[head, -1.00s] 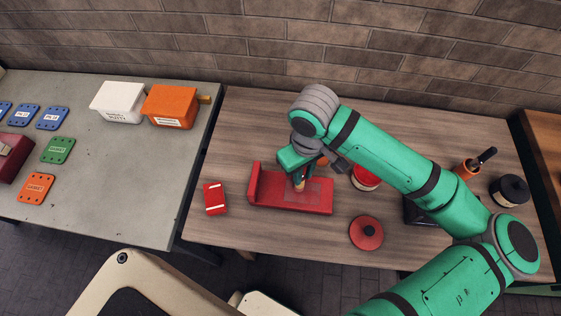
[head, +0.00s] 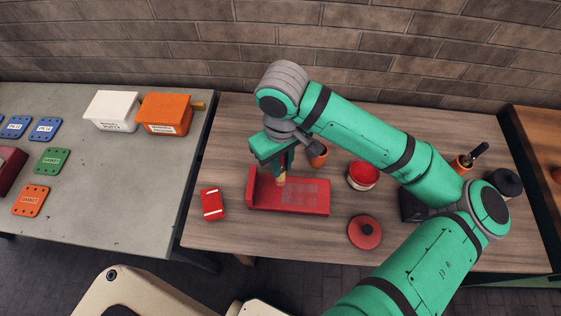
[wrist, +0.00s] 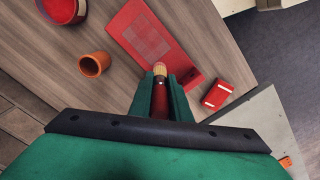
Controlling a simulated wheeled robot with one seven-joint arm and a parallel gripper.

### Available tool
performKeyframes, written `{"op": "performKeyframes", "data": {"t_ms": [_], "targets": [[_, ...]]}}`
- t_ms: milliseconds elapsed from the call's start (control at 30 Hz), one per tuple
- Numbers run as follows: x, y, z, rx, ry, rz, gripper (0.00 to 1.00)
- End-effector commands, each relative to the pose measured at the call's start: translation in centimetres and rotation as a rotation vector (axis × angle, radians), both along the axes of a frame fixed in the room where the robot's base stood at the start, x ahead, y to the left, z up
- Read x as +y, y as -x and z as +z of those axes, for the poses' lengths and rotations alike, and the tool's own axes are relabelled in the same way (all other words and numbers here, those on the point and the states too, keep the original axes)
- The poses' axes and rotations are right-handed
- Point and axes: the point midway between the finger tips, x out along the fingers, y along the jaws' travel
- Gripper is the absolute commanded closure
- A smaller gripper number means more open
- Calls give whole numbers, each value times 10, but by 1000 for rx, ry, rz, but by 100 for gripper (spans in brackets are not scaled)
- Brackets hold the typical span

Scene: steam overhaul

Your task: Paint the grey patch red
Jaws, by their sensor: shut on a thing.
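A red bracket (head: 240,190) with a raised left end lies on the wooden bench. Its flat face carries a grey patch (head: 300,192), mottled and crossed by reddish lines; the patch also shows in the wrist view (wrist: 148,36). My gripper (head: 281,170) is shut on a brush with a dark red handle and tan bristles (wrist: 160,69). The brush points down over the bracket, at the left side of the patch in the head view. I cannot tell whether the bristles touch. An open can of red paint (head: 363,176) stands right of the bracket.
A terracotta pot (head: 317,155) stands behind the bracket. A red lid (head: 365,231) lies in front of the paint can, and a small red box (head: 212,204) lies left of the bracket. A brush pot (head: 461,165) and a dark round container (head: 506,183) stand at right.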

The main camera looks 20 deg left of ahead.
Motion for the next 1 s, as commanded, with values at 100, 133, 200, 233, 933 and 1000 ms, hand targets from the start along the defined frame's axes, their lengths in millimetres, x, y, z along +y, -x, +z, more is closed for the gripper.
{"op": "performKeyframes", "data": {"t_ms": [100, 133, 200, 233, 933, 1000], "targets": [[2, 0, 11, -2, -1, 4, 100], [2, 0, 14, -2, -1, 4, 100], [2, 0, 21, -3, -1, 6, 100], [2, 0, 23, -2, 0, 7, 100], [2, 1, 33, -1, -1, 5, 100], [2, 1, 33, -1, -1, 5, 100]]}}
